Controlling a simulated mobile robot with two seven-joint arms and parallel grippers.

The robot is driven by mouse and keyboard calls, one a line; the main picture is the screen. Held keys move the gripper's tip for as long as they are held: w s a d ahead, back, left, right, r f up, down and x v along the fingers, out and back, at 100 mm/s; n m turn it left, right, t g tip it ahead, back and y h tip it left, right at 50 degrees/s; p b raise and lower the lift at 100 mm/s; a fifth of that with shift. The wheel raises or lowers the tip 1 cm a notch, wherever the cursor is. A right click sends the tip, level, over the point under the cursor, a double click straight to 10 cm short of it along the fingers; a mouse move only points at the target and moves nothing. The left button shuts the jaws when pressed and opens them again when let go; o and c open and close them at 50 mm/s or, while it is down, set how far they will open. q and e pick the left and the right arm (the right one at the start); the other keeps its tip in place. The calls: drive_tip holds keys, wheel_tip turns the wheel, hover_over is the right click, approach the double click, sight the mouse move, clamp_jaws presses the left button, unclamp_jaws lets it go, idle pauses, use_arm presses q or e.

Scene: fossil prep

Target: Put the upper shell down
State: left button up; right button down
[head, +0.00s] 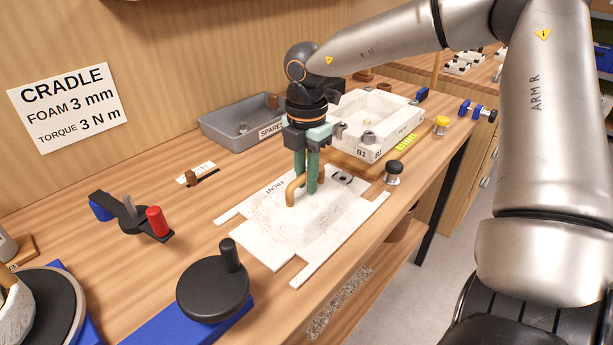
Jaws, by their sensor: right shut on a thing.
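The upper shell (285,228) is a white, speckled cast piece with a raised middle, a flat rim marked FRONT and a tan bent handle (295,190) on top. It is over the wooden bench near the front edge; I cannot tell whether it rests on the bench or hovers just above it. My right gripper (311,185) points straight down with green fingers shut on the handle, partly hiding it. My left gripper is not in view.
A white box-like shell (375,148) marked B1 and B2 stands behind, beside a grey SPARES tray (240,128). A black knob (394,172) is right of the upper shell. A black round crank (213,288) and a red-handled clamp (155,222) lie left.

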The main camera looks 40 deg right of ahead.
drive_tip(key=c, duration=0.8)
unclamp_jaws()
drive_tip(key=shift+f, duration=0.1)
wheel_tip(320, 180, up, 12)
drive_tip(key=shift+p, duration=0.35)
